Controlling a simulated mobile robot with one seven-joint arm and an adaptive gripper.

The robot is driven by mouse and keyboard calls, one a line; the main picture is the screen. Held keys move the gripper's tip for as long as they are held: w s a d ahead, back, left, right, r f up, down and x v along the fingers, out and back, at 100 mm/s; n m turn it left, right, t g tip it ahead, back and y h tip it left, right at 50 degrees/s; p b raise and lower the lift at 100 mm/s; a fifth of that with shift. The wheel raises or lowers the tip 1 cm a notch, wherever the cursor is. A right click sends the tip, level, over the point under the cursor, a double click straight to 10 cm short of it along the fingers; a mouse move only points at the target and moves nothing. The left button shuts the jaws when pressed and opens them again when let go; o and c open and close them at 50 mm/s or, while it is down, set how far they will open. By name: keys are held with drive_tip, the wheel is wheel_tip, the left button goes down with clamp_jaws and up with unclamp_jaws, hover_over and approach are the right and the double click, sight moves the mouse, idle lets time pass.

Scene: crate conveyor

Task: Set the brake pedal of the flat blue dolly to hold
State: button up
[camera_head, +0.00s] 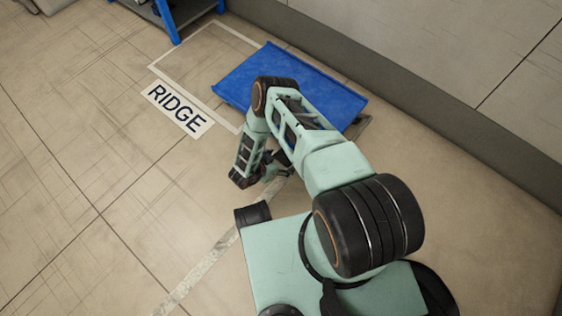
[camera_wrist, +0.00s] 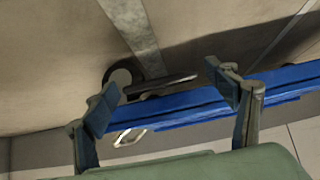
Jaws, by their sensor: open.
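The flat blue dolly (camera_head: 235,80) lies low on the floor in the head view, partly covered by my arm. Its blue edge (camera_wrist: 195,108) crosses the wrist view. A dark bar (camera_wrist: 165,84), which looks like the brake pedal, sticks out beside a dark round caster wheel (camera_wrist: 122,76) at that edge. I cannot tell which setting it is in. My gripper (camera_wrist: 160,82) is open, with the bar showing between its fingers; contact cannot be judged. In the head view my gripper (camera_head: 277,172) is at the dolly's near side, and the pedal is hidden.
A floor sign reading RIDGE (camera_head: 178,108) lies beside a pale marked outline left of the dolly. A wall (camera_head: 420,95) runs close along the dolly's right side. A blue-framed rack (camera_head: 170,22) stands at the top. The floor to the left is clear.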

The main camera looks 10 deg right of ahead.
drive_tip(key=shift+f, duration=0.1)
drive_tip(key=shift+c, duration=0.5)
drive_tip(key=c, duration=1.6)
drive_tip(key=shift+d, duration=0.1)
